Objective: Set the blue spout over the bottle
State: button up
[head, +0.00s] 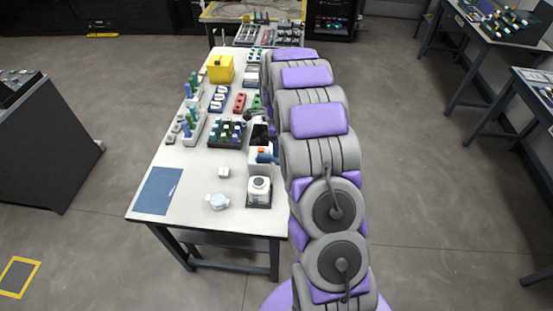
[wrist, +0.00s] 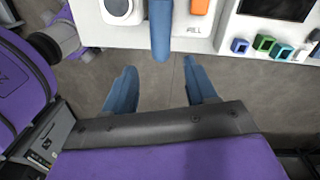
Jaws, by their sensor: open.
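The blue spout (head: 266,158) sticks out from a white dispenser (head: 258,170) marked "FILL", towards the table's right edge in the head view. In the wrist view the spout (wrist: 160,30) points down the picture, past the table edge. The white round-topped thing, which looks like the bottle (head: 260,186), stands on a dark pad near the table's right edge. In the wrist view the bottle (wrist: 119,8) is left of the spout, and the spout is not over it. My gripper (wrist: 160,85) is open and empty, with the spout's tip just ahead between its blue fingers. The arm hides it in the head view.
An orange part (wrist: 200,6) sits on the dispenser right of the spout. The white table (head: 195,165) also holds a blue mat (head: 158,190), a pale round item (head: 217,201), racks of vials and a yellow box (head: 221,69). Open floor lies beyond the table edge.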

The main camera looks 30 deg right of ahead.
aim_at(269, 160)
jog(key=f, duration=0.4)
jog(key=d+f+b, duration=0.1)
jog(key=f, duration=0.2)
jog(key=shift+s+d, duration=0.1)
jog(key=shift+s, duration=0.2)
jog(key=shift+a, duration=0.45)
jog(key=shift+d, duration=0.25)
jog(key=c, duration=0.6)
grip_shut()
